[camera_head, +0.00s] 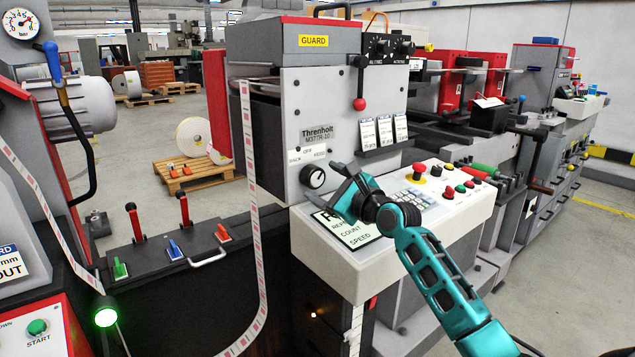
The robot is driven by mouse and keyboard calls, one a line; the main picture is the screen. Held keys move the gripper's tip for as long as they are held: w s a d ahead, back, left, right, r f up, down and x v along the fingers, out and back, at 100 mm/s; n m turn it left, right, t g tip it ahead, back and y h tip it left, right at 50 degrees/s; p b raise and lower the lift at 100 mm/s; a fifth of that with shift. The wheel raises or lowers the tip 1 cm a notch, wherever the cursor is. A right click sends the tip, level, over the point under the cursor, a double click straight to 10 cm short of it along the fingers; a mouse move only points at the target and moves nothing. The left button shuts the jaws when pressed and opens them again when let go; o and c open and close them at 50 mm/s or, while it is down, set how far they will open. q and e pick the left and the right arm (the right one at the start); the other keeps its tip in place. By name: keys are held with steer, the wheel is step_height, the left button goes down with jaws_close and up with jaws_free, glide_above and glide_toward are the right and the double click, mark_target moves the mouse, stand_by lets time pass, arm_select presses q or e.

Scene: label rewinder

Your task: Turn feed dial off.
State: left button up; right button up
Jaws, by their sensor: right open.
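The feed dial (312,177) is a round black knob on the pale front panel of the grey machine, left of centre. The words BACK, OFF and FEED stand around its upper side. A light mark shows on the knob, but it is too small to tell surely which word it points to. My right gripper (322,181), teal with dark fingers, is at the dial's right side, with its fingers spread toward it. I cannot tell whether a finger touches the knob. My left gripper is not in view.
A control panel (471,213) with a display, keypad and red and green buttons lies below my right arm. A red-knobbed lever (359,103) hangs above the dial. A printed label web (248,150) runs down left of it. Small clamps (174,250) stand lower left.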

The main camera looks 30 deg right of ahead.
mark_target(317, 178)
steer(key=shift+w+a, duration=0.15)
steer(key=shift+w, duration=1.55)
steer(key=c, duration=1)
